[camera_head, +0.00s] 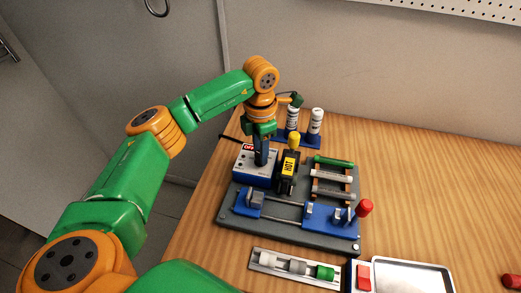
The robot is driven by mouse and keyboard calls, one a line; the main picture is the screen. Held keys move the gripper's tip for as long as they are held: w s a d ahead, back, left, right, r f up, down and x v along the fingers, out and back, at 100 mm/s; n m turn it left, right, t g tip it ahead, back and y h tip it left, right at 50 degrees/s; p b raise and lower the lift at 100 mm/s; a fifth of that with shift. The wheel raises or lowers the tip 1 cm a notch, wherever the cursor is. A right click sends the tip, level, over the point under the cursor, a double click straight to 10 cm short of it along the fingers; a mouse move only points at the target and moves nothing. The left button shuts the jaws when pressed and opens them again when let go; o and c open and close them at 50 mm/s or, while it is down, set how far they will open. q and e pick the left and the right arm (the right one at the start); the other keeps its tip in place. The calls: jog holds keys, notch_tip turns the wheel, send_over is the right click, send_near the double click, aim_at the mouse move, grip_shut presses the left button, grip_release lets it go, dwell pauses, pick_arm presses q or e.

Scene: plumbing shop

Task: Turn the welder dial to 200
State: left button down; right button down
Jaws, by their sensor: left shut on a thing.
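The welder control box (254,172) is blue with a light top face and stands at the left back of a dark grey base plate. A red "OFF" label (248,147) shows at its back edge. My left gripper (261,163) points down onto the top of the box and is shut on the dial there. The dial itself and its numbers are hidden behind the fingers, so I cannot read its setting. My right gripper does not show.
A black "HOT" heater (288,168) with a yellow knob stands just right of the box. The blue clamps (318,214), a pipe rack (333,180), white bottles (315,122), a fittings tray (266,260) and a metal tray (410,265) are nearby. The table's right side is mostly clear.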

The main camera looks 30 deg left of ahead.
pick_arm(q)
jog(key=shift+n, duration=0.5)
jog(key=c, duration=0.5)
grip_release()
jog(key=shift+c, duration=0.2)
notch_tip(320, 180, up, 6)
jog(key=shift+r+b, duration=0.25)
jog(key=shift+b, duration=0.75)
jog(key=shift+r, duration=0.35)
